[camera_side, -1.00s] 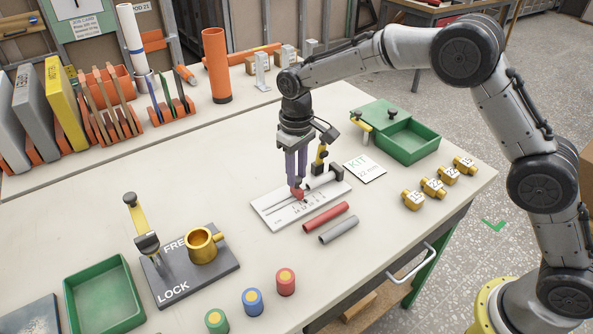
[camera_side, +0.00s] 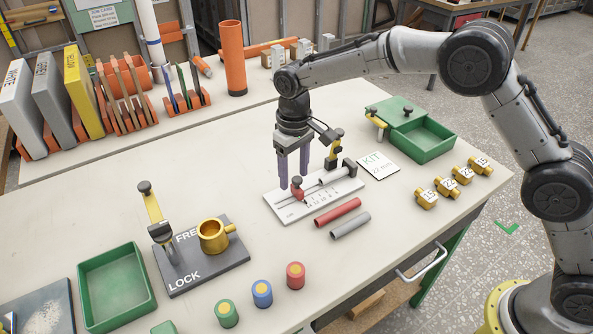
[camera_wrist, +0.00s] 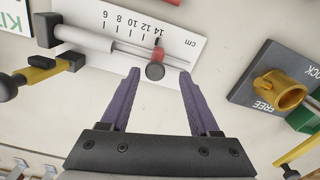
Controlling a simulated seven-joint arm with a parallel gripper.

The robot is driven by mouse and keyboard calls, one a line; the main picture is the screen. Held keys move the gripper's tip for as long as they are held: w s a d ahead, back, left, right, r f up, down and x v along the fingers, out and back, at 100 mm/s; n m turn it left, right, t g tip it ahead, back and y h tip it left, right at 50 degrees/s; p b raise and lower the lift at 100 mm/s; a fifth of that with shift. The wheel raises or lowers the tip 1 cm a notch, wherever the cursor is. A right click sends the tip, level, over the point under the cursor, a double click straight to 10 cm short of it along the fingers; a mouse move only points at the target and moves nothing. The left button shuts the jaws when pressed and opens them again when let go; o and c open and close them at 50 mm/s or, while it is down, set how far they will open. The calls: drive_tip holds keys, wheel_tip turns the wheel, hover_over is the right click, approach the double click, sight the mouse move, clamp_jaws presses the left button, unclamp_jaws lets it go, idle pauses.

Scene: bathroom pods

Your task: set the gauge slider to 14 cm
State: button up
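The white gauge plate (camera_side: 345,190) lies flat on the bench, with a rail and a printed cm scale. Its red slider (camera_side: 298,194), topped by a dark knob, sits towards the left end of the rail. In the wrist view, the red slider (camera_wrist: 158,54) is beside the 14 label on the gauge plate (camera_wrist: 185,22); the exact pointer alignment is too small to read. My gripper (camera_side: 294,181) is open and empty. Its purple fingers show either side of the knob, apart from it, in the wrist view (camera_wrist: 159,74).
A red rod (camera_side: 338,212) and a grey rod (camera_side: 351,225) lie in front of the gauge. The FREE/LOCK base (camera_side: 185,281) with its brass cup (camera_side: 213,236) is to the left. A KIT card (camera_side: 379,165) and green box (camera_side: 425,150) are to the right.

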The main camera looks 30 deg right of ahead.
sight(295, 179)
drive_tip(key=shift+d, duration=0.1)
wheel_tip(295, 179, up, 14)
idle(0.6)
drive_tip(key=shift+f, duration=0.15)
